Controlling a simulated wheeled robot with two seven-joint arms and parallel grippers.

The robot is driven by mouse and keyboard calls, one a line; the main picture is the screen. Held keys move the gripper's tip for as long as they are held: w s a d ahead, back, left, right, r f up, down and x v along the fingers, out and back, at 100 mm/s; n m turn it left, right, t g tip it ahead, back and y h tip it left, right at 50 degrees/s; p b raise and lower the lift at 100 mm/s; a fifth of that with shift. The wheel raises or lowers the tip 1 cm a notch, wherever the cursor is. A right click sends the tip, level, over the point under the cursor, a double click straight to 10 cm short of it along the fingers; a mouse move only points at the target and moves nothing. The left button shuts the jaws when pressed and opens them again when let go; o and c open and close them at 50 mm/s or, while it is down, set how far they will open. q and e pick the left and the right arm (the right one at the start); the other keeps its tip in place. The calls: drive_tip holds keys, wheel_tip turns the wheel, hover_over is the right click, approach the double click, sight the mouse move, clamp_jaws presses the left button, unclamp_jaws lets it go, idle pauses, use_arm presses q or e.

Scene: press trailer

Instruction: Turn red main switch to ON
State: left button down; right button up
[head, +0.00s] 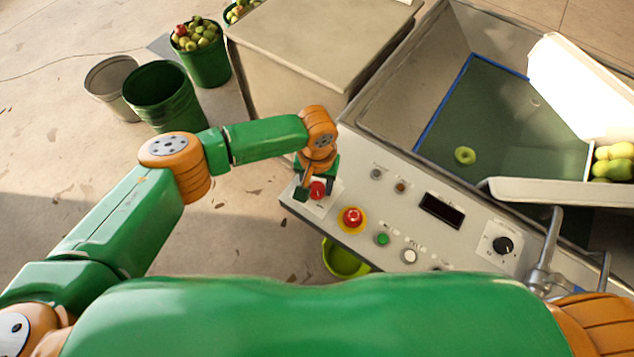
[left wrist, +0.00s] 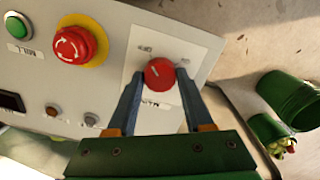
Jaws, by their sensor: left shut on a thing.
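The red main switch (head: 318,190) is a round red knob on a white plate at the left end of the control panel (head: 460,250). In the left wrist view the knob (left wrist: 159,73) shows a short pale pointer mark, slanted. The small labels by it are too blurred to read surely. My left gripper (head: 316,187) is at the knob, with one finger on each side of it; in the left wrist view its fingers (left wrist: 157,80) are shut on the knob. My right gripper is not in view.
A red emergency button (head: 352,218) on a yellow ring sits beside the switch. A green button (head: 382,239), a white button (head: 409,256), a dark display (head: 442,210) and a black dial (head: 502,245) are further right. Buckets (head: 160,95) stand on the floor.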

use_arm(q)
drive_tip(key=m+p, duration=0.1)
drive_tip(key=m, duration=0.2)
drive_tip(key=shift+r+m, duration=0.1)
drive_tip(key=shift+m, duration=0.3)
drive_tip(key=m+p, duration=0.1)
drive_tip(key=m, duration=0.8)
drive_tip(key=shift+m, duration=2.5)
drive_tip(key=shift+c, duration=1.5)
unclamp_jaws()
